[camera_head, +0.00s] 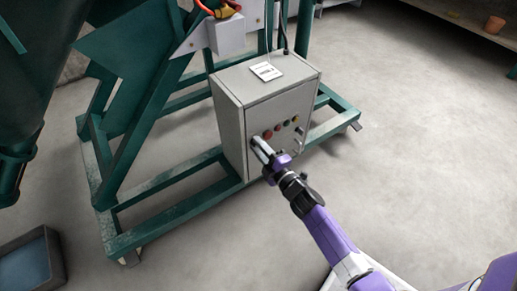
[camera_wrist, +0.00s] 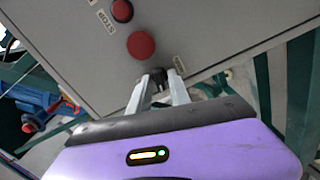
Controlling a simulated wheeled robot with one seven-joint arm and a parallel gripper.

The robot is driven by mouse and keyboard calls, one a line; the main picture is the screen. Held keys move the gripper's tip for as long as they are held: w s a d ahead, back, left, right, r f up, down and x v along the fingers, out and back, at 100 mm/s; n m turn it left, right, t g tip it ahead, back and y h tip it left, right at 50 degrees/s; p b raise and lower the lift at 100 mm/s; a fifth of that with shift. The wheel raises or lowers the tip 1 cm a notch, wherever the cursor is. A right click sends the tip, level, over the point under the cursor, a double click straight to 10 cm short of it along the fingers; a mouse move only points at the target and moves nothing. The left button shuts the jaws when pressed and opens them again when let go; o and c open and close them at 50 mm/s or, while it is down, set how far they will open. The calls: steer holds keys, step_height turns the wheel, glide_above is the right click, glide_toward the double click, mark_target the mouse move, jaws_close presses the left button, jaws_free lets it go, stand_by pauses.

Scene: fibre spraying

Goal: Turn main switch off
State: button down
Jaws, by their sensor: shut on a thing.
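The grey control box (camera_head: 272,112) stands on the green frame, with a row of coloured buttons on its front. In the wrist view the box front (camera_wrist: 200,30) fills the top, tilted. My gripper (camera_head: 257,146) reaches the lower left of that front. In the wrist view my gripper (camera_wrist: 161,82) is shut on a small dark switch knob (camera_wrist: 160,80), which the fingers partly hide. A large red button (camera_wrist: 141,45) sits just above the fingertips. The knob's exact angle cannot be told.
The green steel frame (camera_head: 160,222) surrounds the box on the left and below. A paper card (camera_head: 266,71) lies on the box top. A blue-filled tray (camera_head: 30,262) is on the floor at lower left. The floor to the right is clear.

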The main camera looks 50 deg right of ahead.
steer(key=shift+f+n+b, duration=0.15)
steer(key=shift+n+b, duration=0.4)
steer(key=shift+n, duration=1.05)
steer(key=c, duration=1.5)
jaws_free()
steer(key=v, duration=0.7)
steer(key=shift+s+a+p, duration=0.15)
steer(key=shift+s+p, duration=0.2)
steer(key=shift+s, duration=0.05)
